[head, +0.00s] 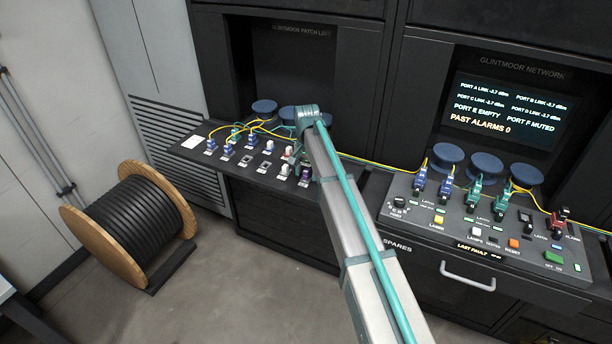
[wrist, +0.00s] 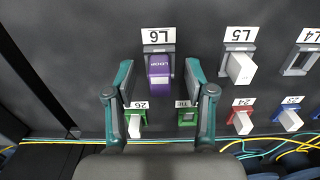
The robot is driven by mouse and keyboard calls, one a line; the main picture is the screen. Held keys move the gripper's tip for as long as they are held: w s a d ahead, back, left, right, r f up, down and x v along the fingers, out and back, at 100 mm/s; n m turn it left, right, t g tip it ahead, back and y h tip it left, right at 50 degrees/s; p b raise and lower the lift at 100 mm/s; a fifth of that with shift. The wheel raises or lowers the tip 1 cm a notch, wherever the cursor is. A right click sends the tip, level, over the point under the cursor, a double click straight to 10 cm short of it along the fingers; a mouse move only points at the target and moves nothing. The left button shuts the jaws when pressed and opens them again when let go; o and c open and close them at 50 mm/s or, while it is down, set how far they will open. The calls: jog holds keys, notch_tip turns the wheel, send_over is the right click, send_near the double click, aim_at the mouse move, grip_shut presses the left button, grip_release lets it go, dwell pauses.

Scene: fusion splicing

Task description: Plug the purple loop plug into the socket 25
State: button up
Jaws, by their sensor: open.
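The purple loop plug (wrist: 160,72) sits in the slot labelled L6 in the wrist view; it also shows small beside my arm in the head view (head: 305,173). My gripper (wrist: 158,66) is open, with one finger on each side of the plug and visible gaps to it. A green-framed socket (wrist: 187,117) lies between those marked 26 and 24, so it appears to be socket 25. Its opening looks dark and empty; its label is partly hidden by my right finger. In the head view my gripper is hidden by my arm.
Socket 26 (wrist: 136,125) holds a white plug close to the left finger. White plugs fill sockets 24 (wrist: 242,123) and 23 (wrist: 290,120), and slot L5 (wrist: 240,67). Slot L4 (wrist: 299,60) looks empty. Yellow and teal cables (wrist: 270,146) run along the panel edge.

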aim_at(307, 170)
dwell(0.4)
grip_shut()
jog(key=shift+r, duration=0.1)
jog(key=shift+r+p, duration=1.7)
jog(key=shift+r, duration=1.25)
